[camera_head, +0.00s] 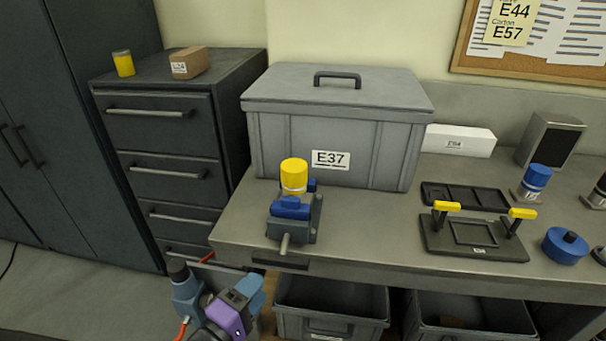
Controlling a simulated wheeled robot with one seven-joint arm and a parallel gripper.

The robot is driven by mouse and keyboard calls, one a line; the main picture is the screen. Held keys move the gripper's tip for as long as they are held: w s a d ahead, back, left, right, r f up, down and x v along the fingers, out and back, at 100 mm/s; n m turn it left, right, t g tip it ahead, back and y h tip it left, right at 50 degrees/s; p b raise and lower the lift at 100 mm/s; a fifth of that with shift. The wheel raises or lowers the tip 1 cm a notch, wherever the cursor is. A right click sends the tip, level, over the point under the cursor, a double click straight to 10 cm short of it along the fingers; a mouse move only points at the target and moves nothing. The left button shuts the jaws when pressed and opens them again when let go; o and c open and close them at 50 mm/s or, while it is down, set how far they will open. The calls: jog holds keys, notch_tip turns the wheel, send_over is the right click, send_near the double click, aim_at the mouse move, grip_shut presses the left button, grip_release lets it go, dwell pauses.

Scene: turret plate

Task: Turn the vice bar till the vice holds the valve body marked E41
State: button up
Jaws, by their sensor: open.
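A small vice with blue and dark grey parts (290,210) stands near the front left edge of the workbench. Its vice bar (285,244) is a short light grey rod pointing toward the bench's front edge. A yellow cylinder with a pale band (294,176) stands upright at the vice; I cannot read a mark on it, nor tell if the jaws touch it. My gripper (246,290) is open, low in front of the bench, below and left of the vice bar and apart from it. Its fingers are hard to make out.
A grey lidded crate marked E37 (340,110) stands just behind the vice. To the right are a dark fixture with yellow handles (473,238) and a blue round part (565,246). Open bins (330,325) sit under the bench; a drawer cabinet (160,140) stands left.

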aim_at(277, 264)
jog(key=x, duration=0.9)
grip_shut()
